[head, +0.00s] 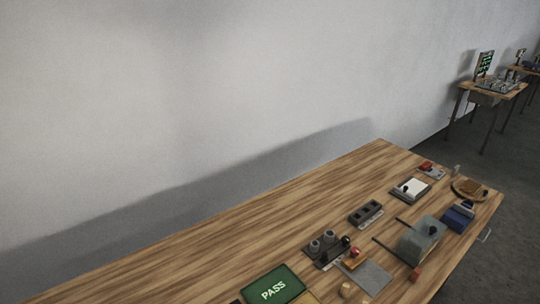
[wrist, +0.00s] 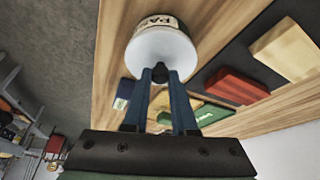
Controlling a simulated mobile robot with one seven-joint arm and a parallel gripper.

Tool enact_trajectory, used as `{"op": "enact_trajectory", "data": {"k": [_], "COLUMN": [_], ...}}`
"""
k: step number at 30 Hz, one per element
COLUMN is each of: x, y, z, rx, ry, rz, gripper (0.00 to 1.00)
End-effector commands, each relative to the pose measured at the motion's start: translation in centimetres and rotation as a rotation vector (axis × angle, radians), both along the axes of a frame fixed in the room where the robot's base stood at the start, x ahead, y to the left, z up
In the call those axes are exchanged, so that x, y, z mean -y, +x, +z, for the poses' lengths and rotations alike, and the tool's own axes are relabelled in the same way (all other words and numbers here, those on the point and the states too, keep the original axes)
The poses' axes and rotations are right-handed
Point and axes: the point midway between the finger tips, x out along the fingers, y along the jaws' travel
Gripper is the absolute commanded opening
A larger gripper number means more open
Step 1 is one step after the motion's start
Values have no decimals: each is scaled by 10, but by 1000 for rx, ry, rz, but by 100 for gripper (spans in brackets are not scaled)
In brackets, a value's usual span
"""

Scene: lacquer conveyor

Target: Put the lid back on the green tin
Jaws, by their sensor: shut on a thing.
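In the wrist view, my gripper (wrist: 160,74) has its two blue fingers closed on the small black knob of a round white lid (wrist: 160,48). The lid's knob side faces the camera. Just beyond it shows a curved cream label (wrist: 158,20) with dark letters, partly hidden by the lid. I cannot tell whether the lid touches what carries that label. I cannot make out a green tin for sure in either view. My gripper does not show in the head view.
The wooden table in the head view (head: 330,190) holds a green PASS sign (head: 273,288), a grey-green box (head: 422,240) and a dark blue box (head: 458,216). A red block (wrist: 236,86) and a cream block (wrist: 286,52) show in the wrist view. The table's far left is clear.

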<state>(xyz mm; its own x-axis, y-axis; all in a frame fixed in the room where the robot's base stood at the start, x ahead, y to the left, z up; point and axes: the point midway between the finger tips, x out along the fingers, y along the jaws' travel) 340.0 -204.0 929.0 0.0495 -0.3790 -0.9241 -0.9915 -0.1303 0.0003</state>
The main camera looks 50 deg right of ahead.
Motion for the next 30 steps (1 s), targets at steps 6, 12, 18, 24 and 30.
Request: {"op": "enact_trajectory", "data": {"k": [6,12,18,24,30], "x": [0,0,0,0,0], "y": [0,0,0,0,0], "z": [0,0,0,0,0], "rx": [0,0,0,0,0], "ry": [0,0,0,0,0], "rz": [0,0,0,0,0], "gripper": [0,60,60,90,90]}}
